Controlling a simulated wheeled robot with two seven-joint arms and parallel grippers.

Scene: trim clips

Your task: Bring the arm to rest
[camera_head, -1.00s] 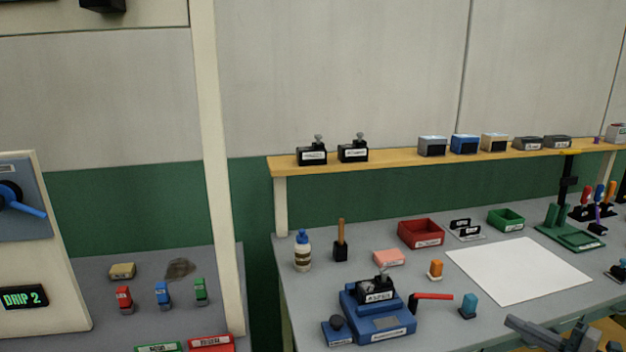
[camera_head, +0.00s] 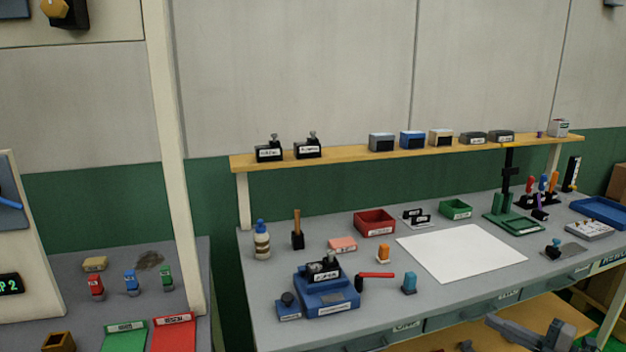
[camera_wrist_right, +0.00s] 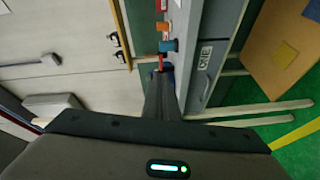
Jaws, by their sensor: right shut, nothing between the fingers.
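My right gripper (camera_head: 490,321) shows at the bottom right of the head view, in front of the bench's front edge and over the lower wooden shelf. In the right wrist view its dark fingers (camera_wrist_right: 160,80) are together with nothing between them. It appears clear of the bench objects. My left gripper is in neither view. The bench (camera_head: 375,308) holds a blue fixture (camera_head: 330,298) with a black labelled block on it, a red-handled tool (camera_head: 376,275) and a white sheet (camera_head: 462,252).
A red bin (camera_head: 374,223), a green bin (camera_head: 456,210) and a green stand (camera_head: 512,224) stand towards the back. A raised shelf (camera_head: 345,152) carries several small blocks. A blue tray (camera_head: 600,211) is at the right. A second table (camera_head: 60,325) stands left, beyond a gap.

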